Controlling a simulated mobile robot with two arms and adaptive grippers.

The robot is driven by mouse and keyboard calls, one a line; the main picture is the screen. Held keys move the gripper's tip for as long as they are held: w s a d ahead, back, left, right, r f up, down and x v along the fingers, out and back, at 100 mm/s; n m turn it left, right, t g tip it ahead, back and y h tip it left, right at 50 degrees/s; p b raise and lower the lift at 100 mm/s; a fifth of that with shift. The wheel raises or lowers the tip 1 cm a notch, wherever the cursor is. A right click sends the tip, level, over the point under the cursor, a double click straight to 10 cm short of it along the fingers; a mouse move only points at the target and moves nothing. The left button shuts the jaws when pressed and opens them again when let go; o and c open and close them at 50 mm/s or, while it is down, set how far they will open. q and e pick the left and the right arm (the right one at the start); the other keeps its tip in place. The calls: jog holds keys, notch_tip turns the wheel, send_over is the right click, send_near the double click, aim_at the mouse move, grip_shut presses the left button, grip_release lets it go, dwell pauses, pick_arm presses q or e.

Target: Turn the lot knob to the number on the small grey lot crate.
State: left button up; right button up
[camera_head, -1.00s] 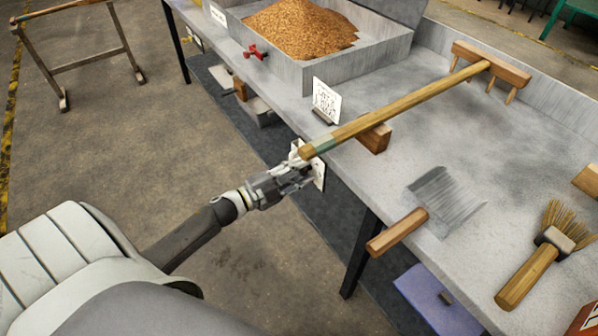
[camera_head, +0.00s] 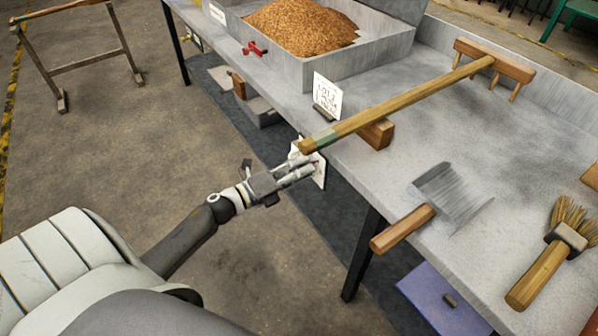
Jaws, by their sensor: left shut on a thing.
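A white plate (camera_head: 320,174) is on the front edge of the table, below the rake handle's end. My left gripper (camera_head: 303,170) is at this plate, with its fingers shut on the lot knob. The fingers hide the knob, and I cannot read its setting. A small grey crate (camera_head: 262,113) stands low under the table, left of the gripper. No number can be read on it from here. My right gripper is out of view.
A wooden rake (camera_head: 400,105) lies across the table, its handle end just above my left gripper. A white card (camera_head: 327,95), a grain bin (camera_head: 375,59), a scraper (camera_head: 450,195) and a brush (camera_head: 540,272) are also on the table.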

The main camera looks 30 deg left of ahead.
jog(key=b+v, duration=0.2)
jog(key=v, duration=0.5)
pick_arm(q)
jog(key=shift+m+b, duration=1.45)
jog(key=shift+m, duration=3.05)
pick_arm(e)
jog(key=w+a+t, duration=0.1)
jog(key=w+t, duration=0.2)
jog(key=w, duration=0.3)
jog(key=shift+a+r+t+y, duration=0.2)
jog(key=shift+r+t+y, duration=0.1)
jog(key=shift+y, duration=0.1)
pick_arm(q)
jog(key=o, duration=1)
jog(key=shift+s, duration=0.1)
